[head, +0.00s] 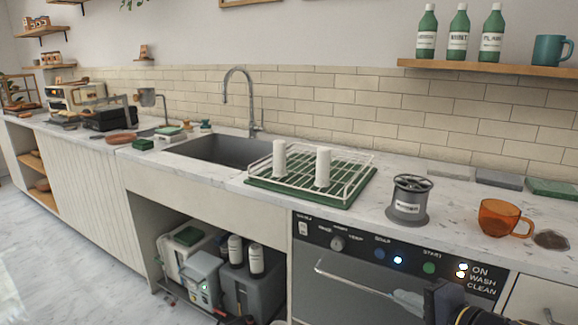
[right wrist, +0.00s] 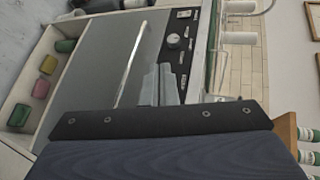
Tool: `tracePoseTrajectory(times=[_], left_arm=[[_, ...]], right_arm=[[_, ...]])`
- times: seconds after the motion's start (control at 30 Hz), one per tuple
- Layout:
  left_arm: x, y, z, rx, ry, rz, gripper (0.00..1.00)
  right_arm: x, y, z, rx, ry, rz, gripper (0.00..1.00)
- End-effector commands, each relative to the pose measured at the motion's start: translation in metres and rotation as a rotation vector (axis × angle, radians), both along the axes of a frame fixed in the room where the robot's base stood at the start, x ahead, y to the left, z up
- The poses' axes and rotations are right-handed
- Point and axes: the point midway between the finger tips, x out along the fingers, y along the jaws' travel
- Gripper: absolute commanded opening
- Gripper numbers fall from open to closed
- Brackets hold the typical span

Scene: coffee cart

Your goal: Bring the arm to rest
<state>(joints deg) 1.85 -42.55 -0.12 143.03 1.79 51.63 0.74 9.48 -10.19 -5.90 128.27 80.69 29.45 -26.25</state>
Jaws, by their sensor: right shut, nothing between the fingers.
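My right gripper (head: 397,294) comes in at the bottom right of the head view, in front of the dishwasher door. Its grey fingers are shut with nothing between them. It also shows in the right wrist view (right wrist: 158,72), with the fingers against the backdrop of the dishwasher front (right wrist: 125,62). The dark wrist body hides the lower part of that view. My left gripper is in neither view.
The dishwasher (head: 345,280) has a long bar handle near my right gripper. A sink (head: 225,150) lies further left.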

Motion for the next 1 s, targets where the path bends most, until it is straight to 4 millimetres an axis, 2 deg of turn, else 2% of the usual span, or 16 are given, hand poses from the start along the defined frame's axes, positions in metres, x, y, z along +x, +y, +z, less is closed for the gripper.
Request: tracePoseTrajectory(times=[0.03,0.1,0.23,0.4,0.67,0.73,1.0], left_arm=[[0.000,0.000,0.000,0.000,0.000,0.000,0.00],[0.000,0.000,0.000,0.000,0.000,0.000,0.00],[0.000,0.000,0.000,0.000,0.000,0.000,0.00],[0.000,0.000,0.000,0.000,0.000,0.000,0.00],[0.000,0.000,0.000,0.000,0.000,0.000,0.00],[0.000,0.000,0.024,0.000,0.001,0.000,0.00],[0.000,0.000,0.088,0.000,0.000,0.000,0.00]], right_arm=[[-0.023,0.019,0.007,-0.069,-0.028,0.100,0.00],[-0.055,0.039,0.006,-0.174,-0.040,0.233,0.00],[-0.110,0.059,-0.011,-0.374,-0.021,0.426,0.00],[-0.158,0.057,-0.038,-0.597,0.035,0.565,0.00],[-0.204,0.029,-0.072,-0.892,0.142,0.647,0.00],[-0.205,0.027,-0.049,-0.903,0.150,0.650,0.00],[-0.204,0.027,0.015,-0.900,0.149,0.649,0.00]])
